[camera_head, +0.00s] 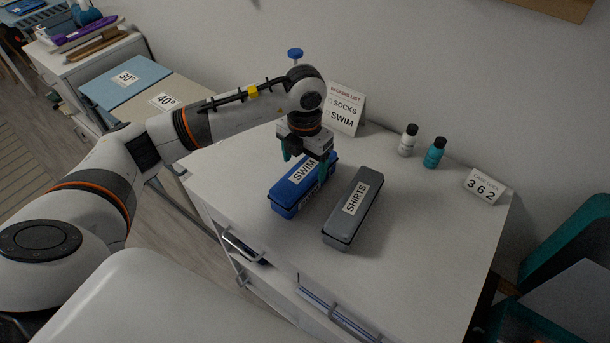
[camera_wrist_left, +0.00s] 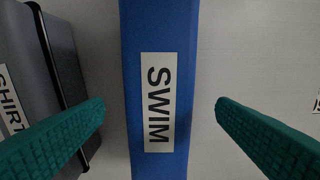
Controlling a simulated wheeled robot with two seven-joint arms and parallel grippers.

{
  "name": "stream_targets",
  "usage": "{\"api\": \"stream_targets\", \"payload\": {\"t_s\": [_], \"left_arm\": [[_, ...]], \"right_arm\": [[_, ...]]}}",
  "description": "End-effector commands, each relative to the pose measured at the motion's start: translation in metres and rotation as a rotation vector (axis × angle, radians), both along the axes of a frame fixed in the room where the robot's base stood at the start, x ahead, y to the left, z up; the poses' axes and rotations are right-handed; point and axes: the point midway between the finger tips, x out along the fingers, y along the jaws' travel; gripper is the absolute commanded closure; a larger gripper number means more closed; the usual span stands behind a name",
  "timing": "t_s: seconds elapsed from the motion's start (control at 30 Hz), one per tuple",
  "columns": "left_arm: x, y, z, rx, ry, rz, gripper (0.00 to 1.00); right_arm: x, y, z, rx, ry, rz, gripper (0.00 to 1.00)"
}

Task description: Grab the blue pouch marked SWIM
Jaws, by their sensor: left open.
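The blue pouch marked SWIM (camera_head: 290,196) lies on the white cabinet top, to the left of a grey pouch marked SHIRTS (camera_head: 345,222). My left gripper (camera_head: 306,172) is over the SWIM pouch, pointing down. In the left wrist view, the blue pouch (camera_wrist_left: 160,35) runs between the two green fingers of my left gripper (camera_wrist_left: 160,118), with a gap on each side. The fingers are open. The grey pouch (camera_wrist_left: 25,60) shows at the left there, close to one finger. My right gripper is not in view.
The white cabinet top (camera_head: 430,240) is clear at the right. A white bottle (camera_head: 407,141), a teal bottle (camera_head: 434,153), a packing list card (camera_head: 344,110) and a card reading 362 (camera_head: 484,186) stand toward the back. A teal container (camera_head: 575,240) is at the right.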

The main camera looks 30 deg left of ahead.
Motion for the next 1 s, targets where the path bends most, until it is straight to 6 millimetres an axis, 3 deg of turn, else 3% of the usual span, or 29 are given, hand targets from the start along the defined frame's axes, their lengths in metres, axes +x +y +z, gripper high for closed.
{"api": "stream_targets", "payload": {"t_s": [0.27,0.53,0.8,0.87,1.0], "left_arm": [[-0.001,-0.001,-0.022,-0.001,0.002,-0.001,0.20],[-0.001,-0.001,-0.061,-0.003,0.002,-0.001,0.20],[0.000,-0.001,-0.066,-0.002,-0.001,-0.003,0.20],[0.000,-0.001,-0.066,-0.002,-0.001,-0.002,0.27],[0.000,-0.001,-0.066,-0.003,0.000,-0.002,0.49]], "right_arm": [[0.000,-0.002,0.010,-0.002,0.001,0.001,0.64],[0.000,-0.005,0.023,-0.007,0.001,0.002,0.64],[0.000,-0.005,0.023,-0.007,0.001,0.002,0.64],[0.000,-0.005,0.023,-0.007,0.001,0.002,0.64],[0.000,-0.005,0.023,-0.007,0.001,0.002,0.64]]}}
